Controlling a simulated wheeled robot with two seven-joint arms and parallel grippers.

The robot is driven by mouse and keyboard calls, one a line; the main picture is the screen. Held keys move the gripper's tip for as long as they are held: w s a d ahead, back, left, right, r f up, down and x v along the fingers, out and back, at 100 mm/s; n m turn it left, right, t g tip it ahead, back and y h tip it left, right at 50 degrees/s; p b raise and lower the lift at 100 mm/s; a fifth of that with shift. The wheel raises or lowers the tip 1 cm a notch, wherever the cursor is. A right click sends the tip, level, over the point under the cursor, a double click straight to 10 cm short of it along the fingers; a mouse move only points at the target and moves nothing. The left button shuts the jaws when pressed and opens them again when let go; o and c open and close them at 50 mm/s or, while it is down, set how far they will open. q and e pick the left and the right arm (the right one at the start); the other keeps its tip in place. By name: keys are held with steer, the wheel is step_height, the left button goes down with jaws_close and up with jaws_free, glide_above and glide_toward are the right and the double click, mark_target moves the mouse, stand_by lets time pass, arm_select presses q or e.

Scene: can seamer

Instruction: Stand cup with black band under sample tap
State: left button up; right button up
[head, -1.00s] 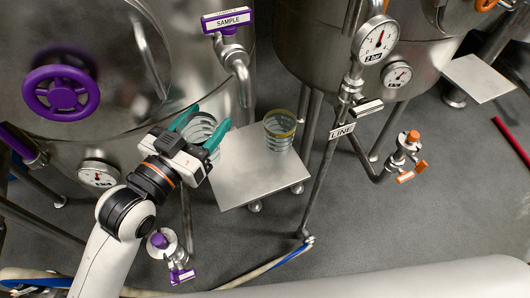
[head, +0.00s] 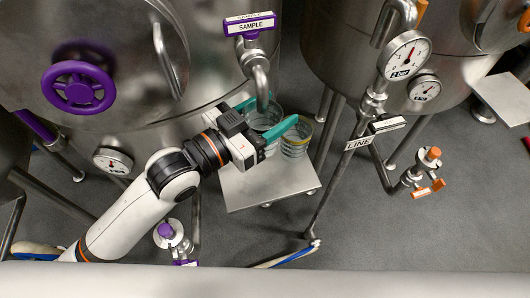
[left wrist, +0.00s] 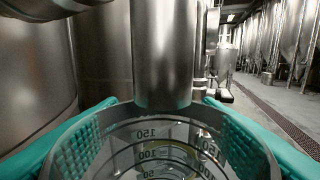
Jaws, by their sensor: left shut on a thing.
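My left gripper (head: 272,117) is shut on a clear cup (head: 262,117), with one teal finger on each side. The cup's band is hard to see in the head view. In the left wrist view the cup (left wrist: 118,150) is upright, with a dark rim and printed marks. The sample tap (head: 261,82) has a purple handle labelled SAMPLE; its spout (left wrist: 163,55) comes down at the cup's far rim in the left wrist view. The cup is over the square metal stand (head: 260,190); contact is hidden. My right gripper is not in view.
A second clear cup with a yellow band (head: 297,140) stands on the stand, close to the lower-right finger. A LINE pipe with a pressure gauge (head: 405,57) rises to the right. The purple handwheel (head: 77,87) is on the left tank. The stand's front is clear.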

arm_select(q)
step_height(320, 180, down, 5)
steer(key=shift+f, duration=0.1)
steer(key=shift+f+b, duration=0.4)
steer(key=shift+f, duration=1.3)
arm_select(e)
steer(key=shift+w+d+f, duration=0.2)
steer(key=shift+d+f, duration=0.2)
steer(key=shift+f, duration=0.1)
arm_select(q)
steer(key=shift+f, duration=0.2)
steer(key=o, duration=1)
steer(key=shift+c, duration=0.2)
